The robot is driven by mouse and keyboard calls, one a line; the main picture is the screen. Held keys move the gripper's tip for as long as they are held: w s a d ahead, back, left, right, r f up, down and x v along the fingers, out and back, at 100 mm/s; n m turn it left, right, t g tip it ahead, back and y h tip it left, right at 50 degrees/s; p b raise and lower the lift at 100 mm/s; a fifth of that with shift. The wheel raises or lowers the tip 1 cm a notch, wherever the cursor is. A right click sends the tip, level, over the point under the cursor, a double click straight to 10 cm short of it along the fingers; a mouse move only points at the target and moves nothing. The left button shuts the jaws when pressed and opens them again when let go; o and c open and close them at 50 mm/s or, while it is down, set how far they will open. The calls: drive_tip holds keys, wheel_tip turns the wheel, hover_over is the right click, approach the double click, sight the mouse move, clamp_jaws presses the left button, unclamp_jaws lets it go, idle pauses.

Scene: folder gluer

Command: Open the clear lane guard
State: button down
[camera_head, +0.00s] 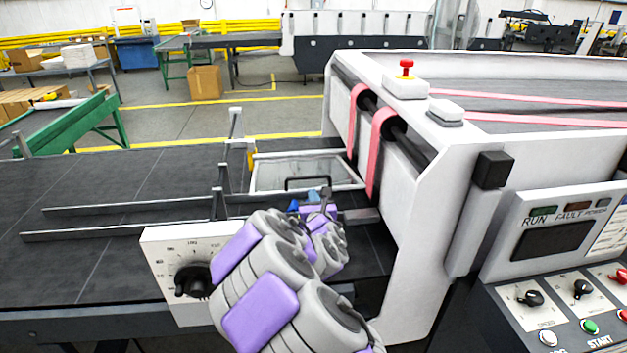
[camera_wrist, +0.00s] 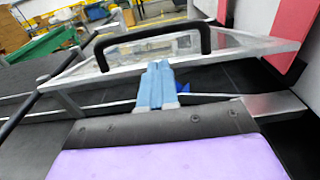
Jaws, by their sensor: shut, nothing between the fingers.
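The clear lane guard (camera_head: 300,173) is a transparent panel in a pale metal frame, lying over the dark belt just left of the machine's red bands. Its black handle (camera_head: 307,183) is on the near side. In the wrist view the guard (camera_wrist: 225,47) spans the upper middle, and its black handle (camera_wrist: 152,35) arches across it. My gripper (camera_wrist: 155,72) has its blue fingers together and empty, just below the handle in the picture. I cannot tell whether they touch the frame. In the head view my arm comes up from the bottom, and my gripper (camera_head: 312,200) is partly hidden at the guard's near edge.
Metal lane rails (camera_head: 130,207) and upright posts (camera_head: 236,122) stand on the belt to the left. A white dial box (camera_head: 168,262) is beside my arm. The white machine housing (camera_head: 425,200) with red bands (camera_head: 380,150) closes off the right. A control panel (camera_head: 545,240) is at the far right.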

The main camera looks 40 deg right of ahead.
drive_tip(key=shift+w+d+r+p, duration=0.2)
drive_tip(key=shift+w+r+p, duration=0.1)
drive_tip(key=shift+r, duration=0.25)
drive_tip(key=shift+w+d+r+p, duration=0.15)
drive_tip(key=shift+w+r+p, duration=0.1)
drive_tip(key=shift+r, duration=0.25)
